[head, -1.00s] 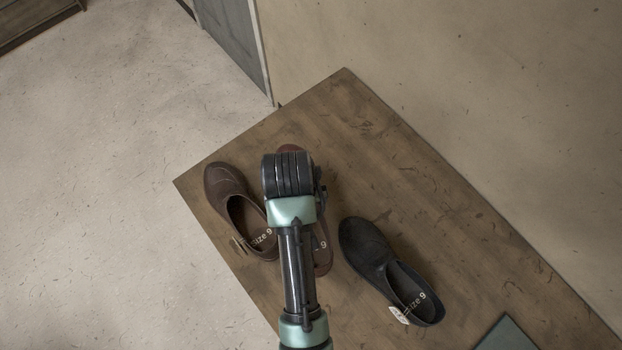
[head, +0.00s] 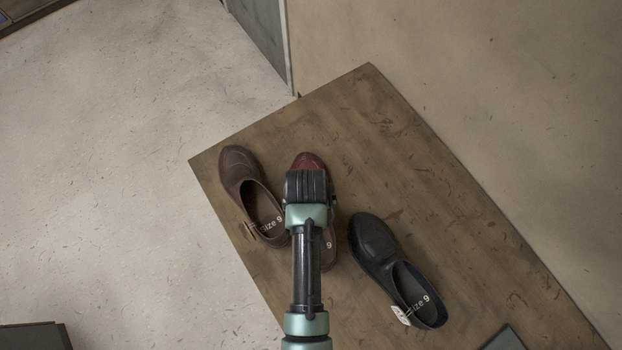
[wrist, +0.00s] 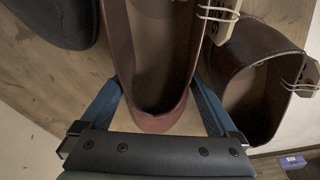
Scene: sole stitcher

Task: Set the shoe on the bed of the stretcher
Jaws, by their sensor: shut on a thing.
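A reddish-brown shoe (head: 307,162) lies in the middle of a row of three shoes on a wooden table, partly hidden under my arm in the head view. The shoe appears at or just above the tabletop; the gap, if any, cannot be told. No stretcher bed can be made out clearly.
A dark brown shoe (head: 241,170) lies close on the left, and a black shoe (head: 374,240) on the right, both marked size 9. The wooden table (head: 440,200) is bare toward the wall. A green flat thing (head: 505,340) shows at its lower right.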

